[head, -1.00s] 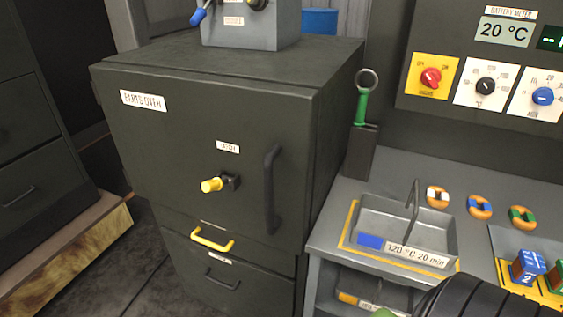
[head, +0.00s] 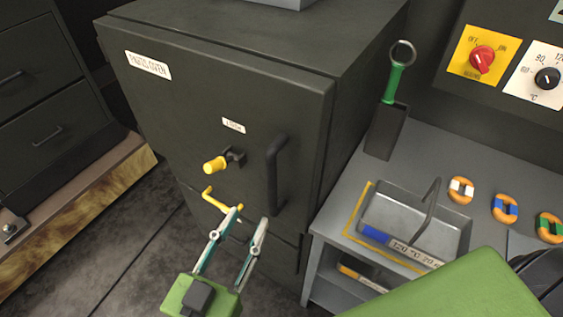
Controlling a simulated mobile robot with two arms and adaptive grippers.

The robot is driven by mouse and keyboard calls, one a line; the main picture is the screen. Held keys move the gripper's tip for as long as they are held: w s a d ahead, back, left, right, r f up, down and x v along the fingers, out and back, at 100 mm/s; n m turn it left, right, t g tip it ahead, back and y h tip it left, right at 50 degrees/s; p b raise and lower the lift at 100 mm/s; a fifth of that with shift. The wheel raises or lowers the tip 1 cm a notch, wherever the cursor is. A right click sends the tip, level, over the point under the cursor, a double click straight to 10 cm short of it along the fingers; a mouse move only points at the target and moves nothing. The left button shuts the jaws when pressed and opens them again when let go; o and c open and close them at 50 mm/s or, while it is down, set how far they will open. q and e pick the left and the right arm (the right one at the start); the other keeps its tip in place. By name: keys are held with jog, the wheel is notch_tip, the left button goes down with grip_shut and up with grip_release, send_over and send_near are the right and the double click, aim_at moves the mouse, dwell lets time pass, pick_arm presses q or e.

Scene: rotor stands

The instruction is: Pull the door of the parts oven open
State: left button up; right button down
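The parts oven (head: 190,115) is a dark cabinet with a label at its upper left. Its door looks shut. A black vertical door handle (head: 273,175) is on the door's right side. A yellow-tipped latch (head: 216,164) sticks out left of the handle, under a small label. My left gripper (head: 249,214), green with pale fingers, is in front of the oven's lower part, below the door handle. Its fingers are apart with nothing between them. My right gripper is not visible.
A grey bench (head: 330,210) stands right of the oven, with a metal tray (head: 385,222) and several orange rings. A green-handled tool (head: 394,80) stands in a dark holder close to the oven's right side. A wooden-edged platform (head: 95,220) is at left.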

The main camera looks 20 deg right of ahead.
aim_at(270, 177)
pick_arm(q)
jog(key=p+x, duration=0.3)
jog(key=x, duration=0.9)
jog(key=shift+w+d, duration=0.35)
jog(key=shift+w, duration=0.2)
grip_shut()
